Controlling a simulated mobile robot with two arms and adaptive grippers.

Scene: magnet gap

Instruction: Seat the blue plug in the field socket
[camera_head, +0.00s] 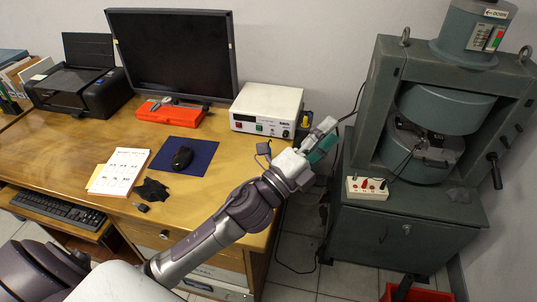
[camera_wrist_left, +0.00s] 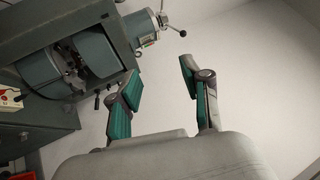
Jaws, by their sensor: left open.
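A small white socket box (camera_head: 367,188) with red and dark plugs or terminals stands on the ledge of the green magnet stand; it also shows at the left edge of the left wrist view (camera_wrist_left: 10,97). I cannot make out a blue plug or tell which opening is the field socket. My left gripper (camera_head: 328,137) is open beside the table's right edge, up and left of the socket box. In the left wrist view its two green-padded fingers (camera_wrist_left: 160,86) are wide apart with nothing between them. My right gripper is not in view.
The green magnet stand (camera_head: 361,125) is at the right. A white power unit (camera_head: 265,108) stands on the wooden table (camera_head: 90,150), left of my gripper. Dark cables hang between table and stand. A red container (camera_head: 415,293) is on the floor.

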